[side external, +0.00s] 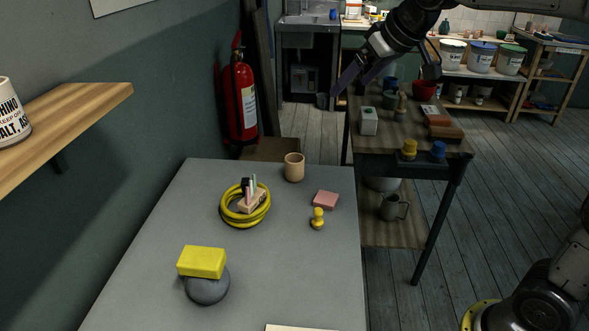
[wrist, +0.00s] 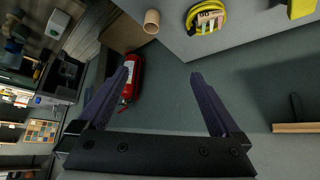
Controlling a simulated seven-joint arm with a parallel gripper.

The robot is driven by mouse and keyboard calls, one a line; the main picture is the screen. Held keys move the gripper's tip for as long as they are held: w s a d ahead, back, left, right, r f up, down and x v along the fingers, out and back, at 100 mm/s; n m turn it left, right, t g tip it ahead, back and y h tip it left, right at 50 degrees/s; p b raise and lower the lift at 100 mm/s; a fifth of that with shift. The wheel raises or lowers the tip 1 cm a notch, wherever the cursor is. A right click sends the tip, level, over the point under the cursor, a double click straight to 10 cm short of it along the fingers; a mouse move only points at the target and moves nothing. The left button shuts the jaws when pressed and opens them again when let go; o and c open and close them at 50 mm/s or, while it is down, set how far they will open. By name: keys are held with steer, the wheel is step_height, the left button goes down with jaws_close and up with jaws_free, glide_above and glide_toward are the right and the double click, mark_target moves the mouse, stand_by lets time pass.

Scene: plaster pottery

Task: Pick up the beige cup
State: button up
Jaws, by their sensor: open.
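The beige cup (side external: 294,169) stands upright at the far right part of the grey table (side external: 150,265), near its back edge. It also shows at the top of the wrist view (wrist: 152,22). My gripper (side external: 349,88) is up in the air beyond the table's back edge, to the right of the cup in the side view and well apart from it. In the wrist view my gripper (wrist: 161,75) has its two fingers spread wide with nothing between them.
A yellow cable coil (side external: 234,217) with small items lies left of the cup. A pink block (side external: 326,200) and a yellow knob (side external: 317,218) lie in front. A yellow sponge (side external: 202,262) rests on a grey stone. A fire extinguisher (side external: 243,100) stands behind.

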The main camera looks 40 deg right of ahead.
mark_target(297, 160)
steer(key=w+d+f+g, duration=0.1)
steer(key=w+f, duration=0.5)
steer(key=w, duration=0.2)
steer(key=w+d+f, duration=0.2)
steer(key=w+f, duration=0.4)
steer(key=w, duration=0.2)
steer(key=w+f, duration=0.1)
steer(key=f, duration=0.4)
steer(key=w+f+g, duration=0.1)
steer(key=w+f, duration=0.1)
steer(key=f, duration=0.4)
steer(key=w+d+f+g, duration=0.1)
steer(key=w+f, duration=0.1)
steer(key=f, duration=0.4)
steer(key=shift+d+m, duration=0.1)
steer(key=shift+m, duration=0.2)
steer(key=shift+a+x, duration=0.15)
steer(key=shift+x, duration=1.35)
steer(key=shift+a+x, duration=0.1)
steer(key=shift+x, duration=1.4)
steer(key=shift+w, duration=0.1)
steer(key=c, duration=1.4)
